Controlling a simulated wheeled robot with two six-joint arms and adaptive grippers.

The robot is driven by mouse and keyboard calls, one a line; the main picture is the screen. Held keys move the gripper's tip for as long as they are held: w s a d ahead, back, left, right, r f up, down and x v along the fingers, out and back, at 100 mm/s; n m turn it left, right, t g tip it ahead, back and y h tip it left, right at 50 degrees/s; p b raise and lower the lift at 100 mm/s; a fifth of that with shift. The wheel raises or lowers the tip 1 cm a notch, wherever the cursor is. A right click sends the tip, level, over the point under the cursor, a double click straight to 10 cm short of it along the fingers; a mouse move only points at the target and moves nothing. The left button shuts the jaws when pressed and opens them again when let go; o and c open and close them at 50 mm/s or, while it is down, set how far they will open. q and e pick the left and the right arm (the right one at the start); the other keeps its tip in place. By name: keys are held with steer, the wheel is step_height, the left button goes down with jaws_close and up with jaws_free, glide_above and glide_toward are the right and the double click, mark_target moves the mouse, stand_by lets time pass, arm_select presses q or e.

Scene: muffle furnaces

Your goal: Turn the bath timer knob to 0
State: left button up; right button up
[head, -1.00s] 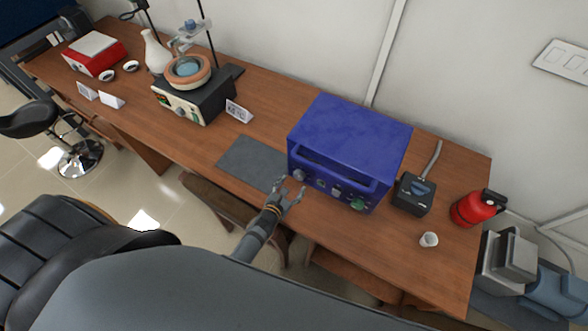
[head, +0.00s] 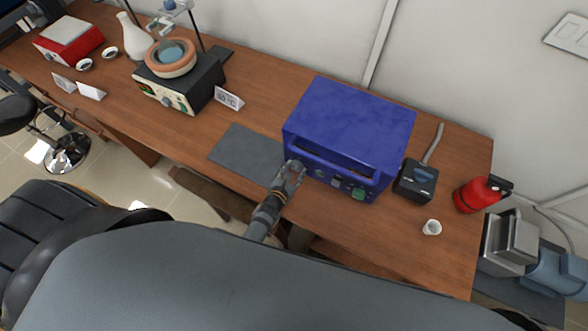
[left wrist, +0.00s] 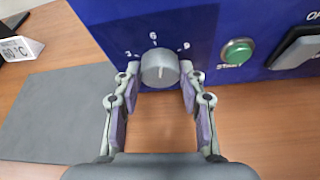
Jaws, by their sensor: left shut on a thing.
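The grey round timer knob (left wrist: 160,66) is on the front panel of the blue box (head: 350,120), with the marks 3, 6 and 9 around it. A faint line runs down its face; I cannot tell which end is the pointer. In the left wrist view my left gripper (left wrist: 160,84) has one finger on each side of the knob and is shut on it. In the head view the left gripper (head: 294,168) is at the lower left corner of the box front and hides the knob. My right gripper is not in view.
A grey mat (head: 245,155) lies left of the box. A black device (head: 415,180), a white cup (head: 432,227) and a red extinguisher (head: 478,194) stand to the right.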

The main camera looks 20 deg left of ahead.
arm_select(q)
steer(key=shift+c, duration=1.1)
steer(key=shift+a+r+n+h+p, duration=0.15)
steer(key=shift+n+h+p, duration=0.25)
steer(key=shift+p, duration=0.45)
steer(key=shift+n+h+p, duration=0.3)
steer(key=shift+n+p, duration=0.1)
steer(key=shift+p, duration=0.15)
steer(key=shift+n+h+p, duration=0.3)
steer(key=shift+n+h, duration=0.2)
steer(key=shift+n, duration=0.2)
steer(key=shift+a+f+n+h, duration=0.1)
steer(key=shift+f+n+h, duration=0.1)
steer(key=shift+n+h, duration=0.45)
steer(key=shift+n, duration=0.25)
steer(key=o, duration=1.1)
steer(key=shift+w, duration=0.1)
steer(key=shift+o, duration=0.2)
